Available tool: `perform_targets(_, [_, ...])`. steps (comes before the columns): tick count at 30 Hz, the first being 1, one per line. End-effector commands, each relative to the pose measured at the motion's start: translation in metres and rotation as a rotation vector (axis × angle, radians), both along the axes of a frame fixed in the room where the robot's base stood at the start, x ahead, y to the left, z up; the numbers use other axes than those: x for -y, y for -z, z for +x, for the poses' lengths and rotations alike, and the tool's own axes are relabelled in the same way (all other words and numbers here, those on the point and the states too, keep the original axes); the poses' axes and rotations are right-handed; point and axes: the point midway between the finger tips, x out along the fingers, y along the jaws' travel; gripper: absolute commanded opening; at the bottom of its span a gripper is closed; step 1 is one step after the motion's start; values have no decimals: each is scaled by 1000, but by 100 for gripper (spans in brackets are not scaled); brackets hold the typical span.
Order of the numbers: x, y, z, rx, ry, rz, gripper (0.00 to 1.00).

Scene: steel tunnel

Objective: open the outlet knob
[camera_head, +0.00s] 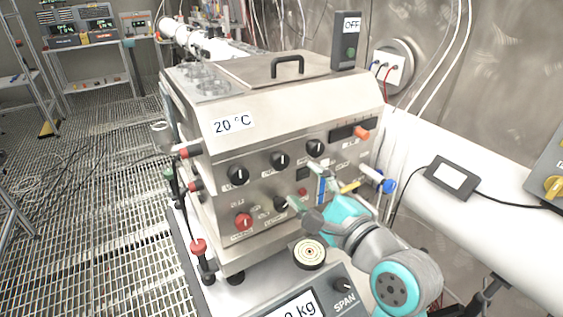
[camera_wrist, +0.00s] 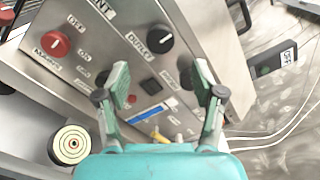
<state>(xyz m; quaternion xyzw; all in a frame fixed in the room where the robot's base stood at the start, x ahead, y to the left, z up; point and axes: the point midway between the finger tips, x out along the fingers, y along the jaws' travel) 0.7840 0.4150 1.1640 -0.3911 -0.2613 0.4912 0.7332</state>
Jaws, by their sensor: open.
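The outlet knob (camera_wrist: 160,39) is a black round knob with a white pointer mark on the steel front panel, beside a label that seems to read OUTLET. I take it for the middle knob of the upper row in the head view (camera_head: 281,160). My gripper (camera_wrist: 160,75) is open and empty, its two green-padded fingers spread in front of the panel. In the head view my gripper (camera_head: 304,184) is right of and below the knob, apart from it. In the wrist view the knob shows just beyond the gap between the fingertips.
Other black knobs (camera_head: 238,174) (camera_head: 316,148) flank it. A red knob (camera_head: 243,221) and a black knob (camera_head: 281,204) sit lower. A scale (camera_head: 342,286) stands in front of the machine. A white pipe (camera_head: 480,190) runs on the right, with hoses near the machine's side.

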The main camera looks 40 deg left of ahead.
Motion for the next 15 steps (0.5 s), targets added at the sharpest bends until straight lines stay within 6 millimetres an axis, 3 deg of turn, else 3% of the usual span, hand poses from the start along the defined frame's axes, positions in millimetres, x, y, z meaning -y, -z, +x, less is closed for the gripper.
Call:
perform_targets(9, [-52, 0, 21, 1, -2, 1, 68])
perform_targets(15, [-76, -1, 31, 2, 0, 1, 68])
